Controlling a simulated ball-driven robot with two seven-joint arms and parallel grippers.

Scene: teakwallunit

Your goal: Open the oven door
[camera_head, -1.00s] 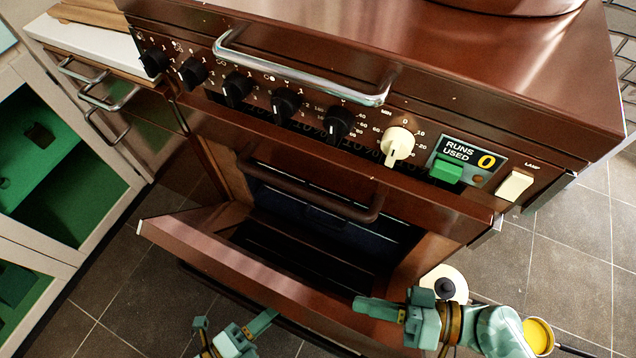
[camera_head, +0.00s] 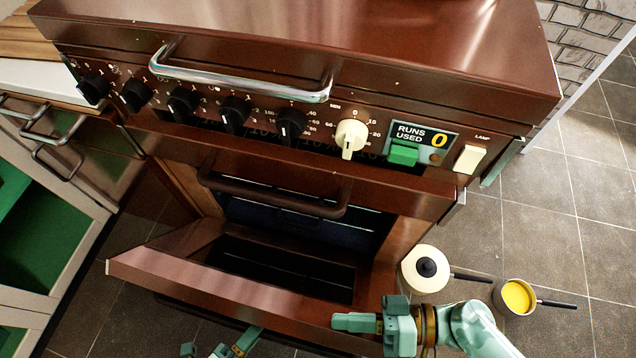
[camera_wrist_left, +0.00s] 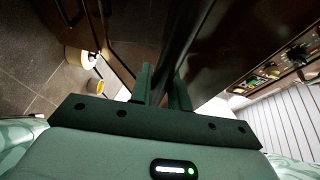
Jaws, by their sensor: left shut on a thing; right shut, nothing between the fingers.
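The oven door (camera_head: 190,283) is a brown panel on the lower front of the cooker, hinged at the bottom. It stands partly open, tilted outward, with the dark oven inside (camera_head: 285,270) showing behind it. My left gripper (camera_head: 238,342) is at the bottom of the head view, in front of the door's outer side. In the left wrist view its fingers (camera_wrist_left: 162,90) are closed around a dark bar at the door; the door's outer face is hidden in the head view. My right gripper (camera_head: 340,322) is shut and empty, by the door's right end.
The control panel has several black knobs, a cream knob (camera_head: 351,135), a green button (camera_head: 403,154) and a lamp switch (camera_head: 469,159). A chrome rail (camera_head: 240,85) and brown handle (camera_head: 270,198) jut out above the door. Two pans (camera_head: 425,268) (camera_head: 517,296) stand on the floor at right.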

